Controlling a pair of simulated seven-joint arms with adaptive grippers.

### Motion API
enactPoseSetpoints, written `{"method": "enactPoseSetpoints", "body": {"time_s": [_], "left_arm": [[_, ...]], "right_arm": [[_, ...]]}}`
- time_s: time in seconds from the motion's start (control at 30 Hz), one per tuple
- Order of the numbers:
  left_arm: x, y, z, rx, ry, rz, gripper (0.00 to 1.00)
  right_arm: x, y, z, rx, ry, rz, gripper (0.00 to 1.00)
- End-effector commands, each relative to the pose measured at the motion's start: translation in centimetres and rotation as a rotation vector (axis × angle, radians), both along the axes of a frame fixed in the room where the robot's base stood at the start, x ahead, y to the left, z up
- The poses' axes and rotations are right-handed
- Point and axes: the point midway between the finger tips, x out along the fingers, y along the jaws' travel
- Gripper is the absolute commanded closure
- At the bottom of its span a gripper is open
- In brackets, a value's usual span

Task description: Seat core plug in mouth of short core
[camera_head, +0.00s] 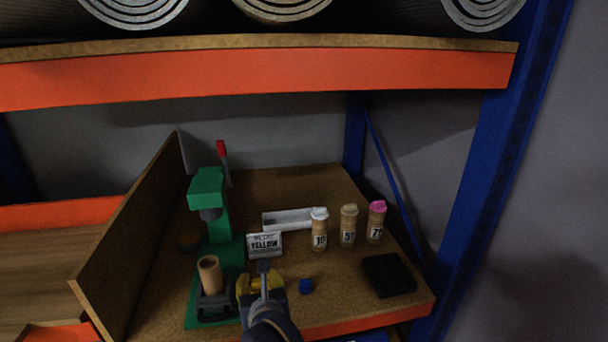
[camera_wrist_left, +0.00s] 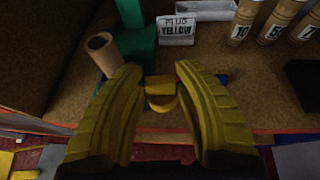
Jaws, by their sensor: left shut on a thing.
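The short core (camera_head: 209,276) is an open brown tube standing upright in a dark clamp on the base of a green press (camera_head: 208,190). Its open mouth faces up and looks empty. It also shows in the left wrist view (camera_wrist_left: 103,52), to the left of the fingers. My left gripper (camera_head: 262,283) is to the right of the core. In the wrist view its yellow fingers (camera_wrist_left: 162,88) are shut on a yellow core plug (camera_wrist_left: 161,98), held apart from the core. A small sign (camera_head: 264,245) behind reads "PLUG YELLOW". My right gripper is not in view.
A blue plug (camera_head: 306,286) lies right of my left gripper. Three labelled tubes with white, tan and pink tops (camera_head: 348,227) stand behind a black block (camera_head: 389,275). A white tray (camera_head: 288,219) lies farther back. A wooden panel (camera_head: 135,240) bounds the left; an orange-edged shelf (camera_head: 260,78) hangs above.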

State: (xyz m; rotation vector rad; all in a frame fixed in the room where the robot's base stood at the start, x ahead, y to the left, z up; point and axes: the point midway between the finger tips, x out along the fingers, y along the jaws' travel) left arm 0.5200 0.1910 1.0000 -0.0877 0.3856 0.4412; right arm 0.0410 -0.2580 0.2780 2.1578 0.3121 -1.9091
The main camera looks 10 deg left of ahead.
Motion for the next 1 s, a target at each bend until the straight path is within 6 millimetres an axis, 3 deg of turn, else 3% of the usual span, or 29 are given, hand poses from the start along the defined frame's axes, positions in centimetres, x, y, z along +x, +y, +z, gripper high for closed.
{"method": "enactPoseSetpoints", "body": {"time_s": [0.2, 0.37, 0.6, 1.0], "left_arm": [[1.1, -1.8, -0.4, 0.005, -0.002, -0.179, 0.96], [1.8, -2.1, 0.0, 0.007, -0.002, -0.317, 0.96], [2.4, -1.0, 1.1, 0.006, -0.002, -0.444, 0.96], [3.2, 1.2, 2.7, 0.0, -0.003, -0.448, 0.96]], "right_arm": [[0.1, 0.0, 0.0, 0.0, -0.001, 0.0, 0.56], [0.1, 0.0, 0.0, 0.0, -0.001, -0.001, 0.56], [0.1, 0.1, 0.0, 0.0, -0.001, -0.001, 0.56], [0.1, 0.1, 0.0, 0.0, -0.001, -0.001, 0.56]]}}
